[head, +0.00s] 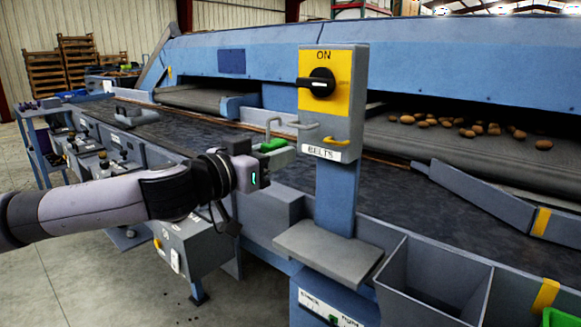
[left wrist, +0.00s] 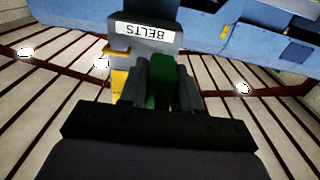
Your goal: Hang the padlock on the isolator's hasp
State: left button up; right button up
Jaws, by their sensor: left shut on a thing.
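The isolator (head: 330,95) is a grey box on a blue post, with a yellow plate, a black rotary knob (head: 319,83) and the word ON. A yellow loop, apparently the hasp (head: 336,141), sticks out low on its front above the BELTS label. My left gripper (head: 278,153) is shut on the green padlock (head: 272,145), left of the box and apart from the hasp. In the left wrist view, the green body (left wrist: 160,82) sits between the fingers, with the BELTS label (left wrist: 146,28) beyond. My right gripper is out of view.
A grey shelf (head: 328,252) juts from the post below the box. A grey bin (head: 430,280) stands at the lower right. The dark conveyor belt runs behind the post, and potatoes (head: 470,128) lie on the upper belt at right.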

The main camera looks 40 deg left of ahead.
aim_at(307, 147)
pick_arm(q)
jog(key=shift+s+a+r, duration=0.1)
jog(key=shift+a+r, duration=0.05)
jog(key=shift+a, duration=0.1)
jog(key=shift+w+d+r+p, duration=0.1)
jog(key=shift+w+p, duration=0.65)
jog(key=shift+p, duration=0.1)
jog(key=w+p, duration=0.3)
jog(key=w, duration=0.2)
jog(key=shift+w+d, duration=0.15)
jog(key=shift+d, duration=0.05)
jog(key=shift+f+b, duration=0.4)
jog(key=shift+f, duration=0.2)
jog(key=shift+f+b, duration=0.25)
jog(key=shift+b, duration=0.05)
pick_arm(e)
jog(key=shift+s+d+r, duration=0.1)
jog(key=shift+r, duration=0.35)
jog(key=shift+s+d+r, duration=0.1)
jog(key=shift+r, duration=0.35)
pick_arm(q)
jog(key=o, duration=1.1)
jog(key=shift+c, duration=0.2)
